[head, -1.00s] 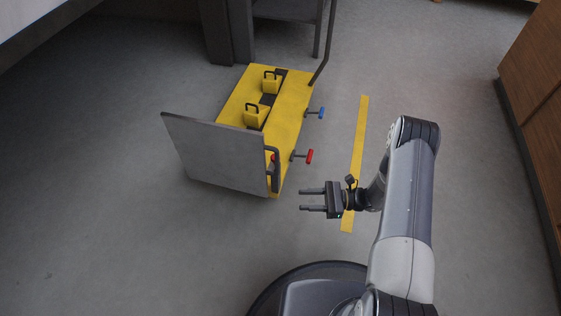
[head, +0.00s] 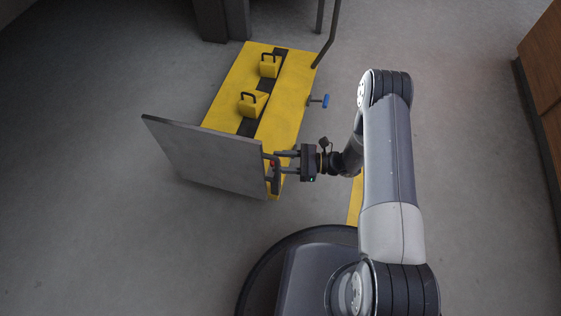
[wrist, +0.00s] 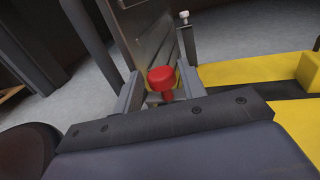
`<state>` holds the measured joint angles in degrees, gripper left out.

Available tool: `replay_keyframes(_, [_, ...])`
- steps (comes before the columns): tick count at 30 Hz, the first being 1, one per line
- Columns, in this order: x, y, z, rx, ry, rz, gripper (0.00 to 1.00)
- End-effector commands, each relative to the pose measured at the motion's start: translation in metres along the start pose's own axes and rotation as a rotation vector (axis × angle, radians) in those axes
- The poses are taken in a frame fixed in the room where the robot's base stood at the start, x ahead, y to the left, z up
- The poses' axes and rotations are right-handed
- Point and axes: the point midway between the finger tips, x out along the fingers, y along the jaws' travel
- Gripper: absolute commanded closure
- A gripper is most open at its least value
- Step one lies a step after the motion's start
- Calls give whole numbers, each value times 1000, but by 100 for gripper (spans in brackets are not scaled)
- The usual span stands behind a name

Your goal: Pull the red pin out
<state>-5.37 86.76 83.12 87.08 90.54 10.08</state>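The red pin's knob (wrist: 160,78) shows in the wrist view between my gripper's two fingers, with a short red stem below it. My gripper (head: 276,162) points left at the near end of the yellow lift (head: 285,115). Its fingers stand apart, one on each side of the red, and look open, with no clear grip on it. In the head view, my gripper covers the place of the red side handle. A small bit of red shows by the fingertips, beside the dark rail; I cannot tell which red part it is.
A grey upright plate (head: 205,157) stands at the lift's near end, close to my fingertips. A blue handle (head: 325,101) sticks out of the lift's right side. Two yellow blocks with black loops stand on top. A wooden cabinet (head: 545,75) is far right. Floor between is clear.

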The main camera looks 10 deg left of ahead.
Motion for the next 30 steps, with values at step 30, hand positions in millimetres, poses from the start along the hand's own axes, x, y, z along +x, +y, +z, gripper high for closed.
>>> replay_keyframes(30, [6,0,0,1,0,0,100])
